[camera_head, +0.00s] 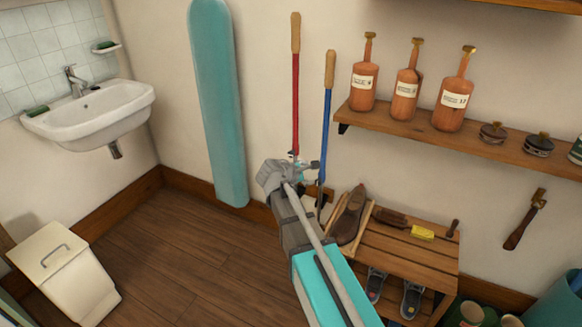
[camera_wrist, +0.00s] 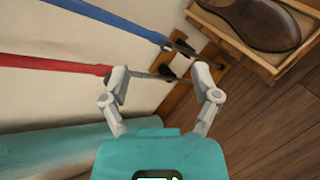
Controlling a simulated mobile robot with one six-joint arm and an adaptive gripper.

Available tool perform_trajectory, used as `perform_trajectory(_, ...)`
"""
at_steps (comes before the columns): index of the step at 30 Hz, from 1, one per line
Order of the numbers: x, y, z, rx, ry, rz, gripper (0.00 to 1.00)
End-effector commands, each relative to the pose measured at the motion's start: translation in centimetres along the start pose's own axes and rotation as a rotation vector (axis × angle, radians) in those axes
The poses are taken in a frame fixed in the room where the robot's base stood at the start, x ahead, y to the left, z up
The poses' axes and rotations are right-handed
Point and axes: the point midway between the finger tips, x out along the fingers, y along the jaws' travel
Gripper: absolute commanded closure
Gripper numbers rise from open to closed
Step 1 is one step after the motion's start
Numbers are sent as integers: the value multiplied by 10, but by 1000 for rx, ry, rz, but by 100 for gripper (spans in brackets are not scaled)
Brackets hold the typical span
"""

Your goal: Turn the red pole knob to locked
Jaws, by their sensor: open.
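The red pole (camera_head: 295,95) with a wooden handle (camera_head: 295,32) leans upright against the wall, left of the blue pole (camera_head: 327,120). In the wrist view the red pole (camera_wrist: 50,64) comes in from the left and continues as a thin grey shaft to a small dark fitting (camera_wrist: 167,73) near a wooden bracket. I cannot tell whether this fitting is the knob, nor its setting. My gripper (camera_wrist: 161,72) is open, its fingertips on either side of the grey shaft and dark fitting. In the head view my gripper (camera_head: 302,163) covers the red pole's lower end.
The blue pole (camera_wrist: 105,18) runs close beside the red one. A slatted wooden rack (camera_head: 410,262) with a brown shoe (camera_head: 350,215) stands just right. A turquoise board (camera_head: 217,100) leans left. A shelf (camera_head: 440,128) with bottles is above right.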

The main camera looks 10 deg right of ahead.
Motion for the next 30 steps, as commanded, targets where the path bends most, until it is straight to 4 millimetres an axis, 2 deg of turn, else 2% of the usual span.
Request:
perform_trajectory(1,10,-2,-16,-45,-13,29,21)
perform_trajectory(9,25,15,-60,-312,-103,186,21)
perform_trajectory(21,34,38,-130,-699,-276,382,21)
perform_trajectory(25,32,44,-146,-788,-322,423,21)
perform_trajectory(30,30,49,-156,-851,-357,451,21)
